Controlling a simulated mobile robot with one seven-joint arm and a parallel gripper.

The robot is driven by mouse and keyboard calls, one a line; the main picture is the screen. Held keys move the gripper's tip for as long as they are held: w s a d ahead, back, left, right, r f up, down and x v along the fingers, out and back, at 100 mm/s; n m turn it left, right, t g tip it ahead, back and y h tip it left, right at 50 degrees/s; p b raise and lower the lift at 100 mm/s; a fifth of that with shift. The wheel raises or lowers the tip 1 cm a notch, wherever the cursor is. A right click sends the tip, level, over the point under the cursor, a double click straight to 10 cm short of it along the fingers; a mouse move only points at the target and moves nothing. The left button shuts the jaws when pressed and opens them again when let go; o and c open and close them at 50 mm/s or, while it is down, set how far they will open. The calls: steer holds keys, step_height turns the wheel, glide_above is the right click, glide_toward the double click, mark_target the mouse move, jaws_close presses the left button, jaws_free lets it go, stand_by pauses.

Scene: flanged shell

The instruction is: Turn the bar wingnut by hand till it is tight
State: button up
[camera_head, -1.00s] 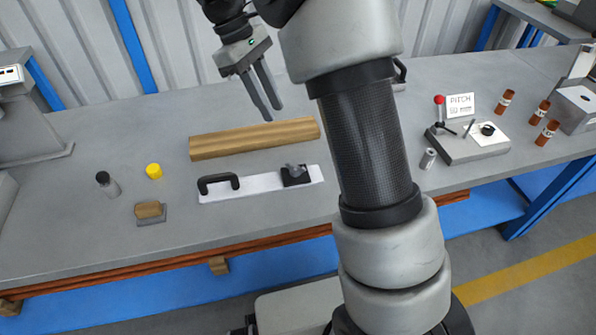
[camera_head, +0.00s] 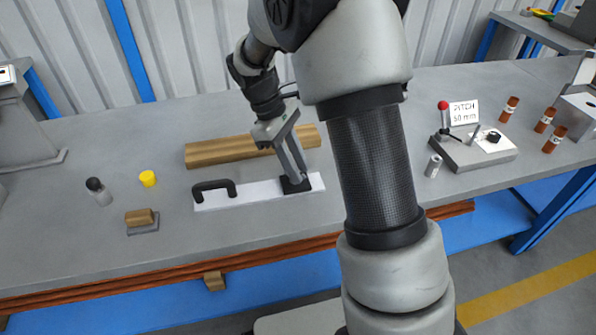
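A white bar (camera_head: 255,193) lies on the bench with a black arched handle (camera_head: 214,187) at its left. A small black block (camera_head: 298,187) sits at the bar's right end. My gripper (camera_head: 296,180) points down at this block, with its fingertips at the block's top. The grey wingnut seen there earlier is now hidden by the fingers. The fingers overlap in this view, so I cannot tell whether they are shut on the wingnut or around it with a gap.
A wooden beam (camera_head: 230,151) lies just behind the bar. A yellow cap (camera_head: 148,179), a dark-topped bottle (camera_head: 98,191) and a wood-backed brush (camera_head: 141,219) stand to the left. A grey fixture (camera_head: 465,154) with a red-knobbed lever and a small metal cylinder (camera_head: 433,166) are at right.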

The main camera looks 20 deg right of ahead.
steer(key=shift+s+d+f, duration=0.1)
steer(key=shift+d+f, duration=0.05)
steer(key=shift+f, duration=0.2)
jaws_close()
steer(key=shift+r+m+p, duration=0.35)
steer(key=shift+m+p, duration=0.05)
steer(key=shift+p, duration=0.45)
steer(key=shift+m+g+p, duration=0.3)
steer(key=shift+m+p, duration=0.1)
steer(key=shift+p, duration=0.25)
steer(key=shift+m+y+p, duration=0.4)
steer(key=shift+m+p, duration=0.1)
steer(key=shift+p, duration=0.05)
steer(key=shift+f+m, duration=0.35)
steer(key=shift+m, duration=0.15)
